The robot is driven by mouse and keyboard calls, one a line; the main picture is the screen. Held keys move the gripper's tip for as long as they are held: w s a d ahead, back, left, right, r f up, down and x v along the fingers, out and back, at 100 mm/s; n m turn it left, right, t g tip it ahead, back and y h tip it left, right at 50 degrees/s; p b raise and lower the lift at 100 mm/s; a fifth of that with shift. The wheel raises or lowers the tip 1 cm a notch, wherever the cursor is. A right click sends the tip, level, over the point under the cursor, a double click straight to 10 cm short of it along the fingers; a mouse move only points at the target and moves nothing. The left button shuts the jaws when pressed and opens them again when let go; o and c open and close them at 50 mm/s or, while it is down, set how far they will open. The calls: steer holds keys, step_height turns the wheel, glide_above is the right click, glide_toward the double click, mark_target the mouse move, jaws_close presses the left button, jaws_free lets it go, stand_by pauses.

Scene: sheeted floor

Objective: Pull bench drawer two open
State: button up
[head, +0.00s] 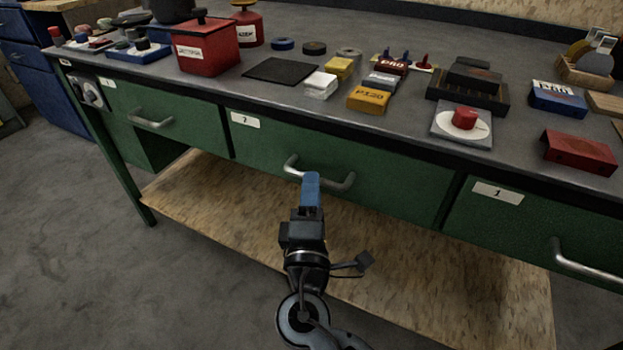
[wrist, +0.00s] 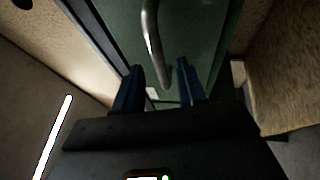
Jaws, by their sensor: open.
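Bench drawer two (head: 390,180) is the green middle drawer front with a white label (head: 245,120) marked 2. It looks shut, in line with its neighbours. Its bent metal handle (head: 343,185) runs across the front, and my gripper (head: 311,178) hides its middle. In the wrist view my gripper (wrist: 160,78) has two blue fingers spread apart, open. The handle (wrist: 152,40) shows ahead of them, its near end reaching towards the gap between the fingertips. I cannot tell whether the fingers touch it.
Other green drawers flank it on the left (head: 190,112) and right (head: 510,220), each with a handle. A wooden lower shelf (head: 220,200) lies beneath. The bench top (head: 300,112) holds many boxes and tools. Grey floor (head: 70,240) is clear at the left.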

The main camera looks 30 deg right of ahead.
steer(key=shift+x, duration=1.7)
steer(key=shift+d, duration=0.1)
jaws_close()
